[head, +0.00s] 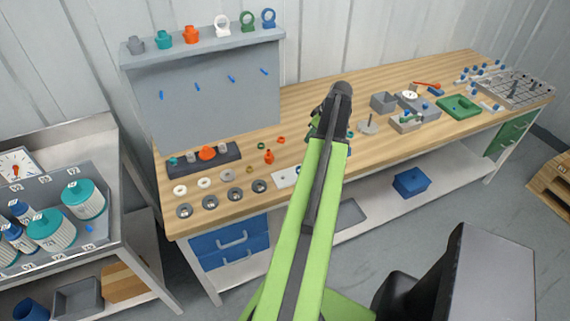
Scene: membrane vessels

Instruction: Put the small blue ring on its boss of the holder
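My gripper (333,112) is at the end of the raised green arm, over the middle of the workbench. It is seen from behind, and its fingers cannot be made out. I cannot pick out the small blue ring with certainty. A larger blue ring (268,18) stands on top of the grey panel. The holder is not clear either.
The wooden bench (390,163) holds several pale and dark rings (210,202) at its front left. Grey boxes (384,102) and a green tray (459,107) stand on the right. A grey panel (205,100) rises at the back left. A cart with teal-lidded jars (83,200) stands left.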

